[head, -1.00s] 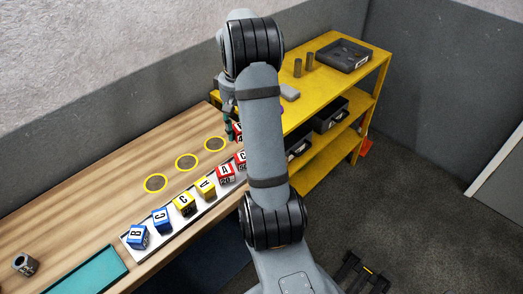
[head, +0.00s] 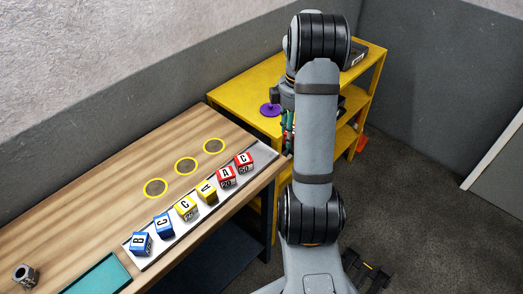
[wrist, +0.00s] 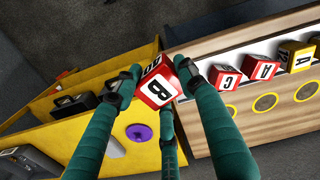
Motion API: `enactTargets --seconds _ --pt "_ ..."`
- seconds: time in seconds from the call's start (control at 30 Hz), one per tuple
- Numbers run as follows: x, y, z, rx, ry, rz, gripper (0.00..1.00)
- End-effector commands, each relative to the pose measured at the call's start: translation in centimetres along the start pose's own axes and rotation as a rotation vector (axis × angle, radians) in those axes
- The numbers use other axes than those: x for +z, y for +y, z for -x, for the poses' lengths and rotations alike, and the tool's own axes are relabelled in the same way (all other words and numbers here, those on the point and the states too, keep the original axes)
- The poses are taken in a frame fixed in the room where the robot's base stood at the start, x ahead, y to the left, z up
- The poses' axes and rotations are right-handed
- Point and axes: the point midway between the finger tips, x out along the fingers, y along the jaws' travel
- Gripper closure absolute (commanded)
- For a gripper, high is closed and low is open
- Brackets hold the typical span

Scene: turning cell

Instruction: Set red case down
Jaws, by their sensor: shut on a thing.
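The red case (wrist: 156,92), a cube marked B, is held tilted between the green fingers of my gripper (wrist: 170,84) in the wrist view. In the head view my gripper (head: 287,128) is past the right end of the wooden bench, near the front of the yellow shelf (head: 243,84). The case is hidden there behind my arm. It appears raised in the air; I cannot tell its exact height. A purple disc (head: 270,109) lies on the shelf top, and also shows in the wrist view (wrist: 139,132).
Several cases stand in a row on a pale strip (head: 262,157) along the bench edge, including red ones marked A (head: 226,177) and C (head: 243,163). Three yellow rings (head: 186,166) on the bench are empty. Black bins (wrist: 76,104) sit in the shelf unit.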

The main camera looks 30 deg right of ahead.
Motion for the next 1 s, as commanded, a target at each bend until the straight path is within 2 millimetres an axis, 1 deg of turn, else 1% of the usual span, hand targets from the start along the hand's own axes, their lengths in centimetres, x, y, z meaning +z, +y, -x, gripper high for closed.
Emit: enactTargets --seconds 0.03,0.2,0.3,0.4,0.5,0.57,0.67,0.8,0.87,1.0 --pt "-1.2 -0.2 -0.5 -0.005 -0.001 0.01 0.9" --pt "-5.3 -0.3 -2.8 -0.005 -0.002 0.007 0.9" --pt "-7.4 -0.2 -4.1 -0.004 -0.001 0.005 0.9" --pt "-9.0 -0.2 -5.1 -0.003 0.0 0.002 0.9" --pt "-9.9 -0.2 -5.7 -0.001 0.0 0.002 0.9" --pt "-10.2 -0.2 -6.0 -0.001 0.0 0.001 0.9" --pt "-10.2 -0.2 -6.8 -0.003 -0.002 0.0 0.9" --pt "-10.2 -0.3 -8.9 -0.005 -0.002 0.0 0.9" --pt "-10.2 -0.3 -9.5 -0.004 -0.001 0.0 0.9" --pt "-10.2 -0.2 -10.1 0.0 0.001 -0.001 0.9"
